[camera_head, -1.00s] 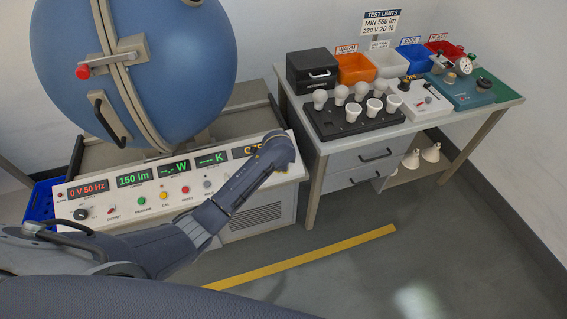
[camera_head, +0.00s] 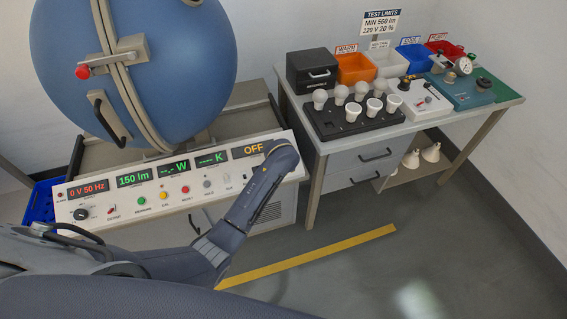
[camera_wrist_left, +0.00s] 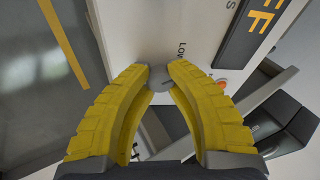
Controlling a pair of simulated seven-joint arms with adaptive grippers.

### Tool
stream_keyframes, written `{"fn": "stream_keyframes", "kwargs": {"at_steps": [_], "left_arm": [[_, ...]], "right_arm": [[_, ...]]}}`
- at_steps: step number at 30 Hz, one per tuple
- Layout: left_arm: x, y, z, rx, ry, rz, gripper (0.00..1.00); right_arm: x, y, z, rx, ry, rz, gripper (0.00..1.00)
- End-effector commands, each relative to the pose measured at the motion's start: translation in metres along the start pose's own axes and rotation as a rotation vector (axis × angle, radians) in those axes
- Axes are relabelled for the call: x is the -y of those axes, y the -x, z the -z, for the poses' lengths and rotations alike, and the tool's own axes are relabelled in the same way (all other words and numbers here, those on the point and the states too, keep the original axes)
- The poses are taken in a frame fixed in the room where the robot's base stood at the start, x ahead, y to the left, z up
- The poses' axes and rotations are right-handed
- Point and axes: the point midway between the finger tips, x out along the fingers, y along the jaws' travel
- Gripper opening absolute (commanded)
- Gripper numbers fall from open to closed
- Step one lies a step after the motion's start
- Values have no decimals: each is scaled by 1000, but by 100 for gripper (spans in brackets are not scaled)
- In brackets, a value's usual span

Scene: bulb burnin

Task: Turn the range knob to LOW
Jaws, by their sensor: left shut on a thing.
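The control panel (camera_head: 75,207) runs below the blue sphere in the head view. My left arm reaches to its right end, where the arm's end hides the range knob and the fingertips. In the left wrist view, my left gripper (camera_wrist_left: 160,80) has its two yellow fingers shut on a small grey round knob (camera_wrist_left: 159,75) on the white panel face. I cannot tell clearly where the knob's mark points. The display (camera_head: 249,148) above that end reads OFF in orange. My right gripper is not in view.
Other panel displays read 0 V 50 Hz (camera_head: 88,190) and 150 lm (camera_head: 134,179). Several coloured buttons and a black knob (camera_head: 81,214) lie further left. A bench (camera_head: 400,130) with a bulb tray (camera_head: 335,125) stands right. The floor in front is open.

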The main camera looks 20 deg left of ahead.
Motion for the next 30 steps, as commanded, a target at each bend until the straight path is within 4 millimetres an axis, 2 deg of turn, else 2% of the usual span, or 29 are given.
{"fn": "stream_keyframes", "kwargs": {"at_steps": [12, 30], "left_arm": [[-3, -2, -3, 19, 230, 43, 0], [-3, -2, -4, 23, 288, 56, 0]], "right_arm": [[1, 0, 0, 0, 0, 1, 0], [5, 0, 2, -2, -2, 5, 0]]}}
